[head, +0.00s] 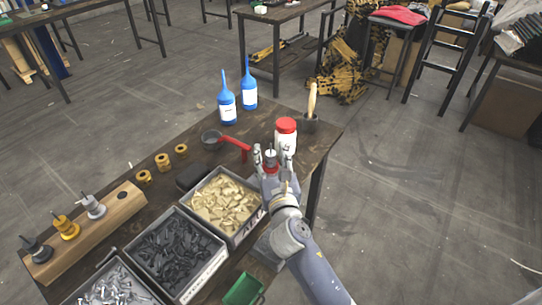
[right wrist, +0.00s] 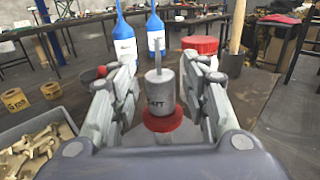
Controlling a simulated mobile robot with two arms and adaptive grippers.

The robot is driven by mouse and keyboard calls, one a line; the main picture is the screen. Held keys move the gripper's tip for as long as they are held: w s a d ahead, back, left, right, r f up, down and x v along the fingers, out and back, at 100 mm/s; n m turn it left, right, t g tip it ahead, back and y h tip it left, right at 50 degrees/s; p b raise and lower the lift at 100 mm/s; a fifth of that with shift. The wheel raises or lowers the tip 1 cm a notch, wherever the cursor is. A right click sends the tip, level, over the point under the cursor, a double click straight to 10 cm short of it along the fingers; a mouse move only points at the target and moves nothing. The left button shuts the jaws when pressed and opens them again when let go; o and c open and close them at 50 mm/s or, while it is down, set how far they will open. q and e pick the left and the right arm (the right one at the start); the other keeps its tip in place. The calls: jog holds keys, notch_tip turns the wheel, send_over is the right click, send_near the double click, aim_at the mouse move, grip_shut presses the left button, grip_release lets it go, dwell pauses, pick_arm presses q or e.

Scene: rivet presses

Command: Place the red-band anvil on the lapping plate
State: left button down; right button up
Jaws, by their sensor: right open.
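The red-band anvil (right wrist: 160,90) is a grey cylinder with a thin pin on top and a wide red band at its foot. It stands upright between the fingers of my right gripper (right wrist: 163,88) in the right wrist view, with a gap on each side. In the head view the anvil (head: 271,157) shows between the fingers of the right gripper (head: 272,151), near the table's right edge. That gripper is open. What lies under the anvil is mostly hidden, and I cannot make out the lapping plate for sure. My left gripper is out of view.
A red-lidded white jar (head: 286,136) stands just behind the gripper, with a mallet (head: 311,108) beyond it. Blue bottles (head: 227,105) stand at the back. A bin of brass parts (head: 226,204) is close on the left. A wooden rack (head: 95,230) holds other anvils.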

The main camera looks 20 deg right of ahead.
jog(key=shift+s, duration=0.3)
jog(key=s+a+b, duration=0.1)
jog(key=s, duration=1)
jog(key=shift+s+a, duration=0.2)
jog(key=shift+a, duration=0.05)
